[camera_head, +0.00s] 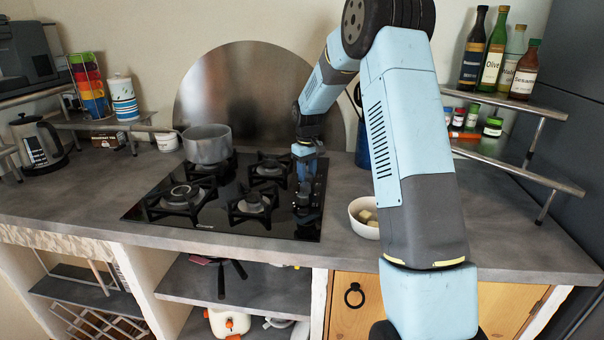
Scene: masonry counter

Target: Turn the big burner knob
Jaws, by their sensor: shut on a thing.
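The black gas cooktop (218,223) is set in the grey counter, with several burners and a column of dark knobs along its right side. A knob (306,218) shows at the front end of that column. My gripper (304,184) points down over the column, behind that front knob, with its jaws shut on a burner knob. The gripped knob is mostly hidden by the jaws, and its turn angle cannot be made out. The front-left burner (181,193) looks the widest. No flame shows.
A grey pot (207,144) stands on the back-left burner. A white bowl (363,217) with pale pieces is right of the cooktop, close to my arm. Bottles (494,55) stand on the right shelf.

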